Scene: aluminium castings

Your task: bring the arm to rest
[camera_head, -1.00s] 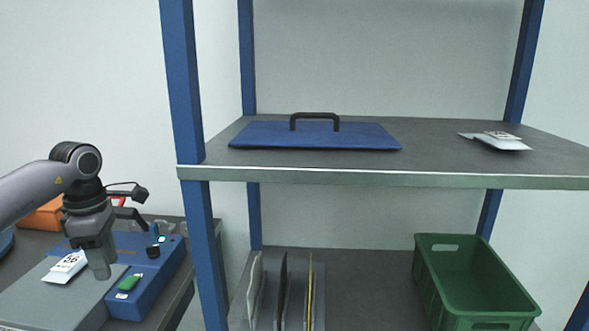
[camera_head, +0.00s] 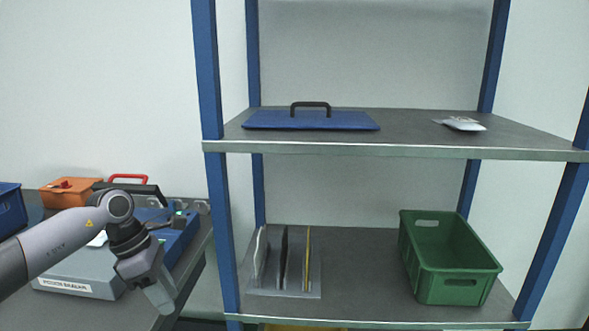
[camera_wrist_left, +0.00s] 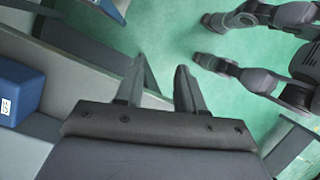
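My left arm comes in from the left in the head view, bent at its dark elbow-like joint. My left gripper (camera_head: 160,297) points down and to the right, near the right edge of the work table. In the left wrist view its two fingers (camera_wrist_left: 158,80) stand apart with green floor and a grey edge showing between them. It is open and holds nothing. My right gripper is not in the head view, and I cannot make it out in the left wrist view.
The grey-and-blue device (camera_head: 80,272) lies on the table, partly behind my arm. An orange bin (camera_head: 62,195) stands behind. The blue-post shelf (camera_head: 217,190) to the right holds a blue lid (camera_head: 345,122), a white packet (camera_head: 462,124), upright plates (camera_head: 284,262) and a green crate (camera_head: 452,292).

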